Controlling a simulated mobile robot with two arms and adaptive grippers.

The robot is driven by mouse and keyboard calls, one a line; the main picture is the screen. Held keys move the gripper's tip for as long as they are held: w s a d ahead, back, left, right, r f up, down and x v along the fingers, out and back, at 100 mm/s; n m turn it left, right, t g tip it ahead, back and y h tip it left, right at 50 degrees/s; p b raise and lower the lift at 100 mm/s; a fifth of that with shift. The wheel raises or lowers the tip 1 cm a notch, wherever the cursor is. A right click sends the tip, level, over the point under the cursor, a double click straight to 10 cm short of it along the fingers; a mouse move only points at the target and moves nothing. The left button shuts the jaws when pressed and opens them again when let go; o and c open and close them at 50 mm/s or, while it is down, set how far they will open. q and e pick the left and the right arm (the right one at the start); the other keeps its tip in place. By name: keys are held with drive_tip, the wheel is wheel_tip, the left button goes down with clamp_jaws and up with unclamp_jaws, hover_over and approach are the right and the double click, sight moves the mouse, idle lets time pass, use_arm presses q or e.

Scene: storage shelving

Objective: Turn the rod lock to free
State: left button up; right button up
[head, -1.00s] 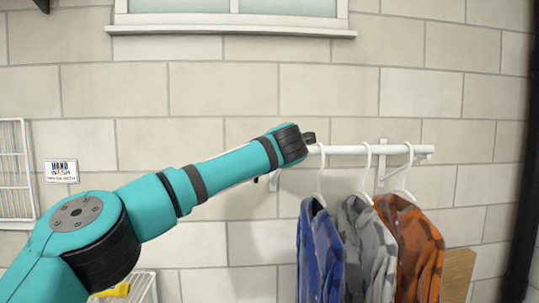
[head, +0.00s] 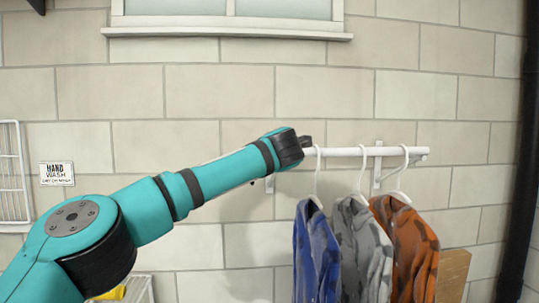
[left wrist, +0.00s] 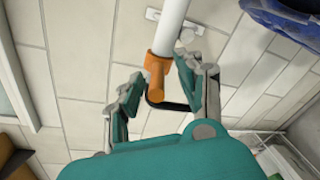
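The white rod (head: 350,151) runs across the wall with hangers on it. In the left wrist view its end (left wrist: 172,28) carries an orange lock (left wrist: 158,66) with a black bent handle (left wrist: 165,104) below. My left gripper (left wrist: 164,70) is open, with one finger on each side of the orange lock. The right finger looks very close to it; I cannot tell whether it touches. In the head view my left gripper (head: 304,141) is at the rod's left end and hides the lock. My right gripper is not in view.
Blue (head: 316,250), grey (head: 360,250) and orange (head: 413,245) patterned shirts hang on the rod, right of my gripper. A white wall bracket (head: 377,170) supports the rod. A hand-wash sign (head: 57,173) and a white wire rack (head: 12,172) are at the left.

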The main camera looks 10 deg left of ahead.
use_arm(q)
drive_tip(key=v, duration=1.1)
drive_tip(key=shift+s+d, duration=0.2)
drive_tip(key=shift+s, duration=0.15)
